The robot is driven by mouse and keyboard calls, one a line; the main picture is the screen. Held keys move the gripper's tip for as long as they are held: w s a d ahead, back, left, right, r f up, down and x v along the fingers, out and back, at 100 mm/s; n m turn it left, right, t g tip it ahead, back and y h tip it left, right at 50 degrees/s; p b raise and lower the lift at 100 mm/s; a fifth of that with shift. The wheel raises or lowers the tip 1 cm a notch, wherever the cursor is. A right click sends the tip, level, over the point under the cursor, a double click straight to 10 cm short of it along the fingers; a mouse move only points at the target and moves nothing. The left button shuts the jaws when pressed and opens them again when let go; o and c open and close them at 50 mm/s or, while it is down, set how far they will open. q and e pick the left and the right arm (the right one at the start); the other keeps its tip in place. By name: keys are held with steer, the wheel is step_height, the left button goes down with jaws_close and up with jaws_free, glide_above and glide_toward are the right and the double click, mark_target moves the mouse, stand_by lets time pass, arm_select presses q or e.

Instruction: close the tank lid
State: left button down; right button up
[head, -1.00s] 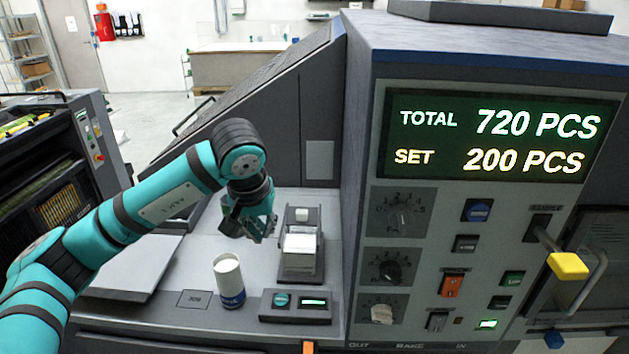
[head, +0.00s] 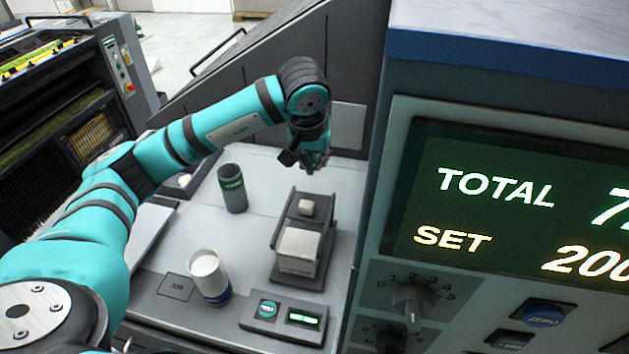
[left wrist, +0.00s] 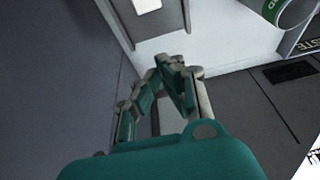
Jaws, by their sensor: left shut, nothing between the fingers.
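A small grey unit (head: 297,268) with a pale block (head: 299,243) in front and a small white piece (head: 306,207) behind stands on the grey counter. I cannot tell for sure which part is the tank lid. My left gripper (head: 314,167) is shut and empty, above the counter just behind this unit and apart from it. In the left wrist view the shut fingers (left wrist: 172,68) point at the pale counter, and part of the unit (left wrist: 146,5) shows at the top edge. My right gripper is not in view.
A dark cup with a green label (head: 233,190) stands left of the unit. A white cup with a blue label (head: 209,277) stands nearer. A small control box (head: 284,318) is in front. The tall display cabinet (head: 460,95) blocks the right side.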

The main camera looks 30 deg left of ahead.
arm_select(q)
steer(key=p, duration=0.2)
glide_above(315, 196)
steer(key=w, duration=0.2)
step_height(315, 196, down, 6)
steer(key=r, duration=0.1)
steer(key=s+p, duration=0.1)
steer(key=s+f+p, duration=0.1)
steer(key=shift+s+d, duration=0.1)
steer(key=shift+s, duration=0.25)
steer(key=shift+s+d+p, duration=0.1)
steer(key=shift+s+p, duration=0.2)
steer(key=shift+s, duration=0.3)
steer(key=shift+w+f, duration=0.15)
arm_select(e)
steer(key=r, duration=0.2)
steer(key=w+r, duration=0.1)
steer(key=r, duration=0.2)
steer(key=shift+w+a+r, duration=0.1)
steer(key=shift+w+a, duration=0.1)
